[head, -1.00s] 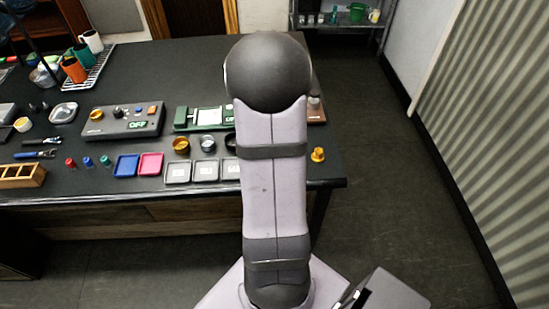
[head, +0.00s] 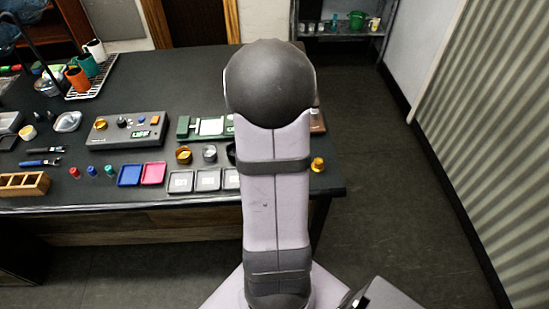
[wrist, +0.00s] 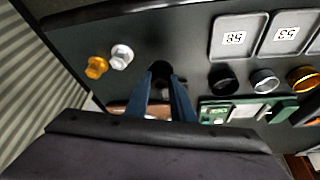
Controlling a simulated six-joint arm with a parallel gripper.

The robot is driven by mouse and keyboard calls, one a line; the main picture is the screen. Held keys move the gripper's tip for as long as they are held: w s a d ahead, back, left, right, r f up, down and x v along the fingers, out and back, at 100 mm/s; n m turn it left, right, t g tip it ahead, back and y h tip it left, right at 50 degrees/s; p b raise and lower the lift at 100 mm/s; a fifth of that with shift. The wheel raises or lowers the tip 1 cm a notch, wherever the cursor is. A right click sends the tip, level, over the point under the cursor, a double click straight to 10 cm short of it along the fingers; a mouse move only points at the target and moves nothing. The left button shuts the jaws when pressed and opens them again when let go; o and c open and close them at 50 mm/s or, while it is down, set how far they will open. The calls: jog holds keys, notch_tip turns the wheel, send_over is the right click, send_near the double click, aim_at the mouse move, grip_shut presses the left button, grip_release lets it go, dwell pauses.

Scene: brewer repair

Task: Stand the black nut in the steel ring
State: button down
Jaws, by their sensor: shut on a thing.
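My gripper (wrist: 164,78) is shut on the black nut (wrist: 160,68) in the wrist view, with the two blue fingers on either side of it. Its lower part is hidden, and I cannot tell its height over the table. The steel ring (wrist: 264,81) sits to the right of my gripper, between a black ring (wrist: 222,80) and a brass ring (wrist: 302,79). In the head view the steel ring (head: 209,154) stands just left of my arm, and the brass ring (head: 183,155) is left of it. My arm hides the gripper and the nut there.
A brass nut (wrist: 96,67) and a silver nut (wrist: 121,56) stand left of my gripper. Numbered grey trays (wrist: 238,38) lie near the rings. A green device (wrist: 248,109) sits on the rings' other side. The table's right edge is close to the nuts.

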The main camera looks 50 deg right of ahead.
notch_tip(320, 180, up, 6)
jog(key=shift+f, duration=0.1)
jog(key=w+d+p, duration=0.1)
jog(key=w+d, duration=0.3)
jog(key=d, duration=0.6)
jog(key=w+d+f+p, duration=0.1)
jog(key=w+d, duration=0.4)
jog(key=d, duration=0.5)
jog(key=shift+w+f, duration=0.2)
jog(key=shift+f, duration=0.1)
jog(key=shift+f, duration=0.1)
jog(key=shift+f+b, duration=1.5)
jog(key=shift+f, duration=0.55)
jog(key=shift+f+b, duration=0.55)
jog(key=shift+f, duration=0.25)
dwell(0.8)
jog(key=c, duration=1.1)
grip_release()
